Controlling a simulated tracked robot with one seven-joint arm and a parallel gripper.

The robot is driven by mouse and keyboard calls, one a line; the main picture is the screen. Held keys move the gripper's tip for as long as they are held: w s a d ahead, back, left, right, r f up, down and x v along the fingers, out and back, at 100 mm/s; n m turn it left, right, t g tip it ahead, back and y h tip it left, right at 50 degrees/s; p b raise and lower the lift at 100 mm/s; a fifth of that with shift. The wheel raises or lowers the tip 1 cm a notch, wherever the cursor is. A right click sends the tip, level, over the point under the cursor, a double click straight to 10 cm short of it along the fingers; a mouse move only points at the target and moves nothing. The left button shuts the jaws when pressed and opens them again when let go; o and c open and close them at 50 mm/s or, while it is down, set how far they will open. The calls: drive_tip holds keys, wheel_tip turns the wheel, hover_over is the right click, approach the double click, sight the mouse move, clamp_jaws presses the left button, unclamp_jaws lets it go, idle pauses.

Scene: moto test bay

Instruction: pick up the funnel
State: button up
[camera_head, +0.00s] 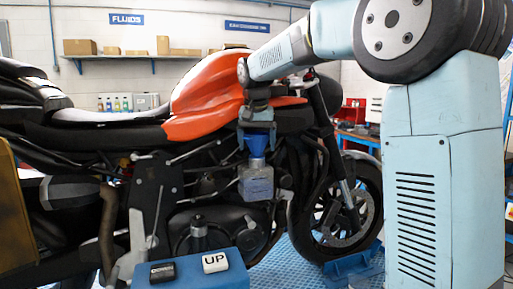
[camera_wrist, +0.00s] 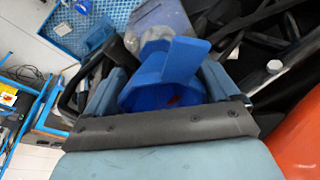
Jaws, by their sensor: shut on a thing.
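The blue funnel (camera_head: 256,143) is in my gripper (camera_head: 257,133), in front of the motorcycle's orange tank in the head view. The gripper points down and is shut on it. In the wrist view the funnel (camera_wrist: 165,78) sits between the two fingers of the gripper (camera_wrist: 160,85), its wide mouth and a flat tab facing the camera. A translucent bottle (camera_head: 256,182) is directly below the funnel in the head view. I cannot tell whether the funnel's spout is inside the bottle neck or just above it.
The motorcycle (camera_head: 190,120) fills the space close behind the gripper. A blue box with an UP button (camera_head: 215,262) stands in the foreground. Shelves with boxes (camera_head: 140,47) are on the back wall.

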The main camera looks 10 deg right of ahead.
sight(257, 156)
drive_tip(key=shift+r, duration=0.1)
drive_tip(key=shift+r, duration=0.35)
wheel_tip(257, 156, up, 3)
drive_tip(key=shift+f, duration=0.2)
drive_tip(key=s+d+r, duration=0.3)
drive_tip(key=s+r, duration=0.3)
drive_tip(key=r, duration=0.1)
drive_tip(key=s+d+r, duration=0.4)
drive_tip(key=s+r, duration=0.1)
drive_tip(key=r, duration=0.2)
drive_tip(key=shift+s+d+r, duration=0.25)
drive_tip(key=shift+s, duration=0.15)
